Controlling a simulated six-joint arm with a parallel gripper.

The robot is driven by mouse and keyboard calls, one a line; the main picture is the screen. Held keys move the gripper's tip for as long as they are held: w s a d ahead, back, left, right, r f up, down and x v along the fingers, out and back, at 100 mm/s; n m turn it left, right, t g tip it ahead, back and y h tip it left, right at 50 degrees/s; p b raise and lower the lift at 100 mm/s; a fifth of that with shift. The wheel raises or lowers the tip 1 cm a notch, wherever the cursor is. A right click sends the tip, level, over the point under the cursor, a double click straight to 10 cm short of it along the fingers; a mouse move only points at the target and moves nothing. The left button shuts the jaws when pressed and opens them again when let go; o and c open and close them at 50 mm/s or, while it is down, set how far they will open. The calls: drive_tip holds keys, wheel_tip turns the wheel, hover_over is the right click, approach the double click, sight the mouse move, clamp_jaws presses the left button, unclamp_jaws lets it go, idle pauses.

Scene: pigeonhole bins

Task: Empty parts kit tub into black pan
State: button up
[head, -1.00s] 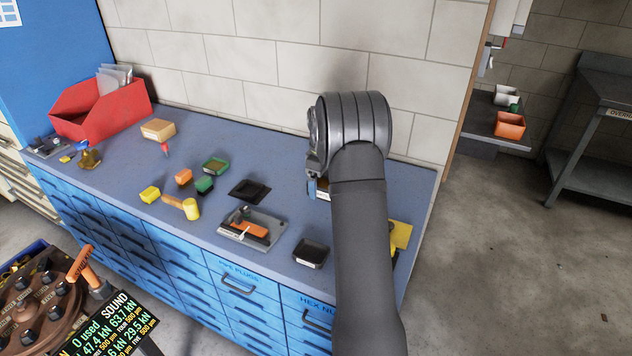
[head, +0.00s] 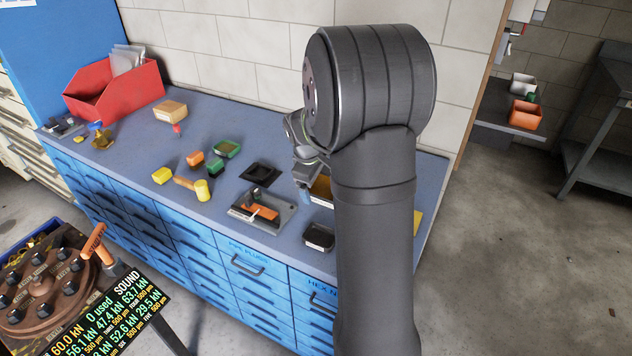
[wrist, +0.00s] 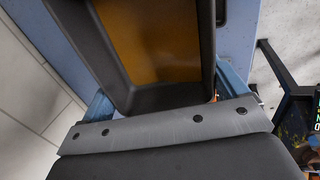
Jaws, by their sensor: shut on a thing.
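A dark-walled tub (wrist: 207,40) with an amber inside fills the upper middle of the wrist view. My gripper (wrist: 165,92) is shut on it, with a blue finger at each side. In the head view the tub (head: 321,187) shows only in part, low over the bench, behind my arm; my gripper (head: 306,194) is at its left. Loose parts inside cannot be made out. A small deep black pan (head: 319,236) stands near the bench's front edge, in front of the tub. A flatter black tray (head: 261,173) lies farther left; which one is the task's pan is unclear.
A grey tray with an orange item (head: 262,212) lies left of the black pan. My arm hides the bench's right part.

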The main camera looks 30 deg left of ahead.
sight(310, 190)
drive_tip(key=shift+s+r+t, duration=0.1)
drive_tip(key=shift+r+t, duration=0.05)
drive_tip(key=shift+t, duration=1.05)
drive_tip(key=shift+r+t, duration=0.1)
drive_tip(key=shift+t, duration=1.1)
drive_tip(key=shift+s+f+t, duration=0.1)
drive_tip(key=shift+s+t, duration=0.1)
drive_tip(key=shift+t, duration=1.2)
drive_tip(key=t, duration=0.2)
drive_tip(key=shift+s+f+t, duration=0.15)
drive_tip(key=shift+s+t, duration=0.15)
drive_tip(key=t, duration=0.2)
drive_tip(key=s+f+t, duration=0.1)
drive_tip(key=t, duration=0.3)
drive_tip(key=s+t, duration=0.1)
drive_tip(key=t, duration=0.1)
drive_tip(key=shift+r, duration=0.1)
drive_tip(key=shift+s+r+t, duration=0.1)
drive_tip(key=shift+s+t, duration=0.2)
drive_tip(key=shift+t, duration=0.45)
drive_tip(key=shift+s+t, duration=0.25)
drive_tip(key=shift+t, duration=0.5)
drive_tip(key=shift+w+r+h, duration=0.1)
drive_tip(key=shift+h, duration=0.3)
